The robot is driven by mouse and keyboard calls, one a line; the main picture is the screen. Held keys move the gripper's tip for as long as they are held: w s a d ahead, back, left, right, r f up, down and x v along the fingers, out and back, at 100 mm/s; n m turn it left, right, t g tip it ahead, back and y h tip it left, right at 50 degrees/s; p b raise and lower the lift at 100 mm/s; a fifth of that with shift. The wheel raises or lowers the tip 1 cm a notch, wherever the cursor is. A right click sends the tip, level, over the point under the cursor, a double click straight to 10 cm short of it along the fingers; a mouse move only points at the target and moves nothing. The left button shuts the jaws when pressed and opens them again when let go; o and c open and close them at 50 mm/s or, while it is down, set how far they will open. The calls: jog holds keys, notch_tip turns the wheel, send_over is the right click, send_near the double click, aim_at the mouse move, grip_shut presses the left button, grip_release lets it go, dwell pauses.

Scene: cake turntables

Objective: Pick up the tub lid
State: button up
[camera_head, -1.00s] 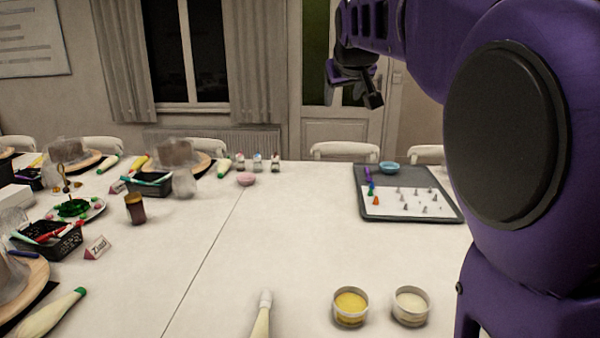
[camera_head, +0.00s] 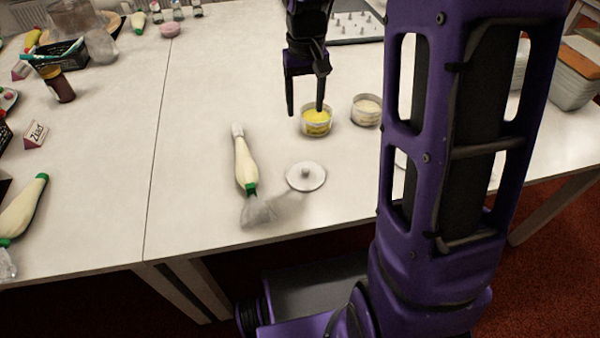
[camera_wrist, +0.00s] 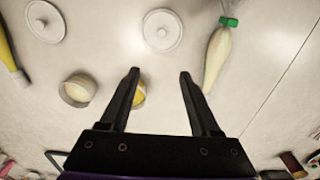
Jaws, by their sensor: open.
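A round, pale tub lid (camera_head: 306,176) with a small knob in its middle lies flat on the table, near the front edge. It also shows at the top of the wrist view (camera_wrist: 162,31), beyond my fingertips. A second, similar lid (camera_wrist: 45,21) lies at the top left of the wrist view; in the head view my arm mostly hides it. My gripper (camera_head: 305,108) is open and empty, pointing down above the table, behind the lid and apart from it.
A tub with yellow contents (camera_head: 316,122) stands close to my right finger. A tub with pale contents (camera_head: 366,110) stands to its right. A piping bag with a green ring (camera_head: 246,165) lies left of the lid. The table between bag and seam is clear.

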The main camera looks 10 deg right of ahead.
jog(key=b, duration=0.2)
send_over(306, 169)
jog(key=f, duration=0.8)
jog(key=w+f, duration=0.1)
jog(key=f, duration=0.4)
jog(key=shift+s+f+b, duration=0.25)
jog(key=shift+f+b, duration=0.15)
jog(key=shift+f, duration=0.9)
jog(key=shift+s+f+b, duration=0.2)
jog(key=shift+f+b, duration=0.15)
jog(key=shift+f, duration=0.95)
jog(key=shift+c, duration=0.3)
grip_shut()
